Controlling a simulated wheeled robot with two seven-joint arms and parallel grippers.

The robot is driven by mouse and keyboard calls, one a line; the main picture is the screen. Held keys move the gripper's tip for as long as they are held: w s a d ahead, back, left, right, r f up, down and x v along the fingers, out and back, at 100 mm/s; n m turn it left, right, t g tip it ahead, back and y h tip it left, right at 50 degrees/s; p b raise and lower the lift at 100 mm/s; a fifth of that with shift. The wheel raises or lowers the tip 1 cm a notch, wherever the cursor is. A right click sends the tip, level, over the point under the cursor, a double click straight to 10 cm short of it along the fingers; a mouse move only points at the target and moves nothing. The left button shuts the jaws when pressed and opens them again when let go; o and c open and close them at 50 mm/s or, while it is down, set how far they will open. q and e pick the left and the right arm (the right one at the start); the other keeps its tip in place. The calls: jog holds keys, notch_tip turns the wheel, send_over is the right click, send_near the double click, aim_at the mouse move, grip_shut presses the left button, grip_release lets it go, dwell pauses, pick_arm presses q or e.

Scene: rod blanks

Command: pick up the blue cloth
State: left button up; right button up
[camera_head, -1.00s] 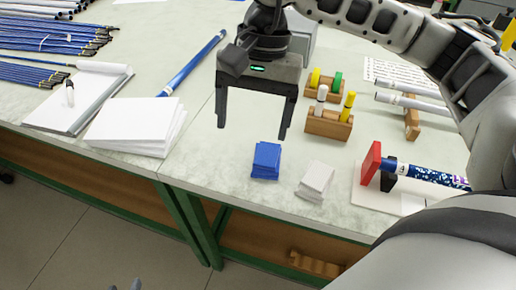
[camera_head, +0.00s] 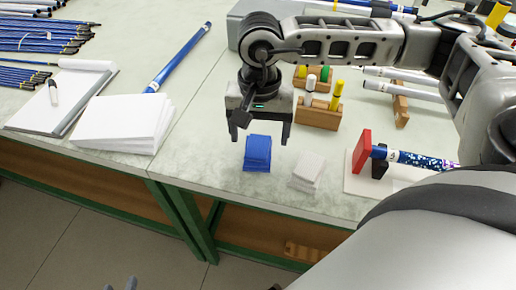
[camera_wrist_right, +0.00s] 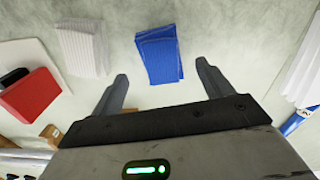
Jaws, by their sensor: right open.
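The blue cloth (camera_head: 257,153) is a folded stack on the pale bench near its front edge. It also shows in the right wrist view (camera_wrist_right: 158,56), ahead of the jaws and between their lines. My right gripper (camera_head: 260,140) is open and empty, pointing down above and just behind the cloth. Its fingers stand apart on either side in the right wrist view (camera_wrist_right: 162,78) and do not visibly touch the cloth. At the bottom edge of the head view, small grey tips (camera_head: 121,286) look like my left gripper, mostly cut off.
A white folded cloth stack (camera_head: 306,175) lies right of the blue one. A red block (camera_head: 361,151) and a patterned rod (camera_head: 415,159) are further right. Wooden holders (camera_head: 318,115) stand behind. White paper (camera_head: 122,122) lies left. The bench's front edge is close.

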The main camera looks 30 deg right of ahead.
aim_at(258, 146)
notch_tip(258, 146, down, 4)
jog(key=shift+w+a+f, duration=0.1)
jog(key=c, duration=1.1)
pick_arm(q)
jog(key=shift+w+r, duration=0.1)
jog(key=shift+r, duration=0.1)
pick_arm(e)
jog(key=shift+r, duration=0.2)
